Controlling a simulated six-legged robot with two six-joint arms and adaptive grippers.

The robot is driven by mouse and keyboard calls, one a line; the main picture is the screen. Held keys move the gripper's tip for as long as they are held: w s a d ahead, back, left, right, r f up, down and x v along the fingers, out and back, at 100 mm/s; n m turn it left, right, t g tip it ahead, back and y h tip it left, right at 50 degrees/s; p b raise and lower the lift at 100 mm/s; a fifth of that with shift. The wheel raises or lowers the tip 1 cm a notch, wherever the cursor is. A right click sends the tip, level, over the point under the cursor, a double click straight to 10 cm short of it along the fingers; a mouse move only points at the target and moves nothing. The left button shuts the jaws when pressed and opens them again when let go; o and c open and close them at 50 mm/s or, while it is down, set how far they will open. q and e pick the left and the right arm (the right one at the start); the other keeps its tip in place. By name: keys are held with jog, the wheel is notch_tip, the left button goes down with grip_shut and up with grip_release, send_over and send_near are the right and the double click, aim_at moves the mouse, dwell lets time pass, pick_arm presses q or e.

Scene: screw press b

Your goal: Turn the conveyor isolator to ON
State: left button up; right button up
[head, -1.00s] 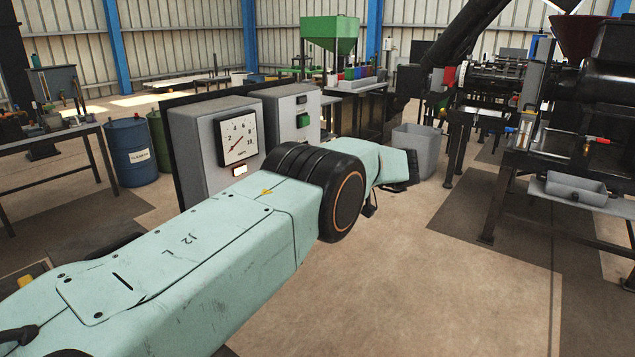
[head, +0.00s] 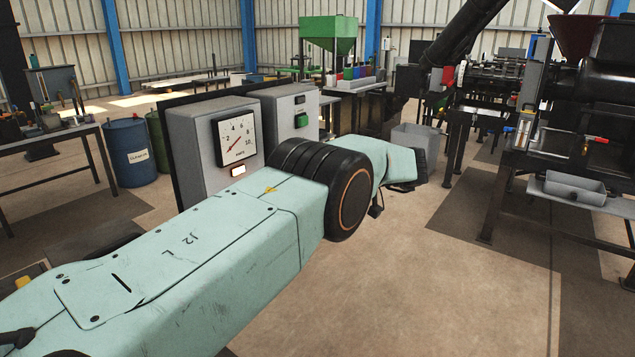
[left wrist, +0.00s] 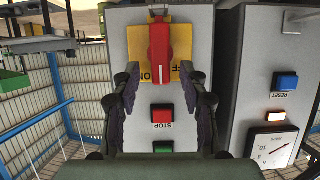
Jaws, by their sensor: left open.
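The conveyor isolator is a red rotary handle (left wrist: 159,50) on a yellow plate (left wrist: 180,85) on a grey box, seen in the left wrist view. The handle lies lengthwise up and down in the picture. The letters "ON" and part of "OFF" show on the plate near its lower end and right side. My left gripper (left wrist: 160,72) is open, its two dark fingers on either side of the handle's lower end. I cannot tell whether they touch it. In the head view my left arm hides the gripper and the isolator. My right gripper is not in view.
A red STOP button (left wrist: 162,116) sits below the handle, between the fingers. The neighbouring grey cabinet (left wrist: 235,110) carries a blue RESET button (left wrist: 287,81), a lit lamp and a gauge (head: 237,136). Open floor lies right of my arm.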

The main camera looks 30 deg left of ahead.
pick_arm(q)
jog(key=v, duration=1)
dwell(0.3)
